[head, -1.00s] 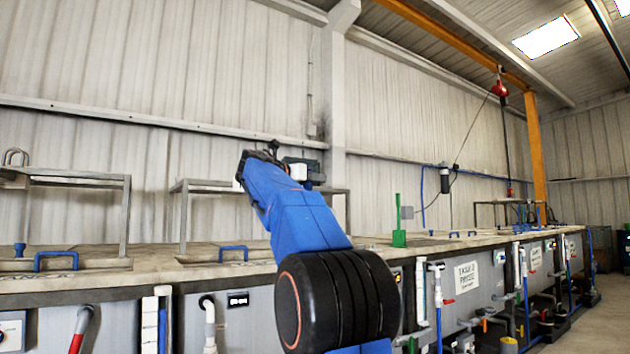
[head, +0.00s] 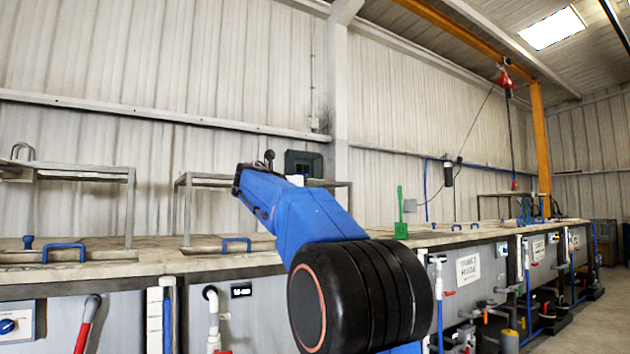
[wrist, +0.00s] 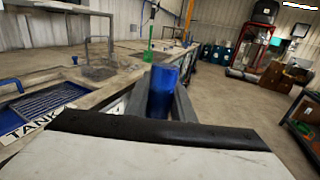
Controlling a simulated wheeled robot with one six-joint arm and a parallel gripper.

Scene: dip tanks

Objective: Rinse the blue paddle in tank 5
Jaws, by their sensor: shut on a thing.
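My gripper (wrist: 163,100) is shut on a blue cylinder-shaped piece, which looks like the handle of the blue paddle (wrist: 163,90). The rest of the paddle is hidden. In the head view my blue arm reaches up and left over the tank row, and its gripper and the paddle cannot be made out. A white tank sign (head: 467,268) is on a tank front right of my arm; its number is too small to read. Another tank label (wrist: 38,122) shows at the left in the wrist view, its number hidden.
A green paddle (head: 400,214) stands upright on the tank tops. Metal frames (head: 130,205) and blue handles (head: 236,246) rise from the tank row. Pipes (head: 212,318) run down the fronts. Open floor (wrist: 225,110) lies right in the wrist view.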

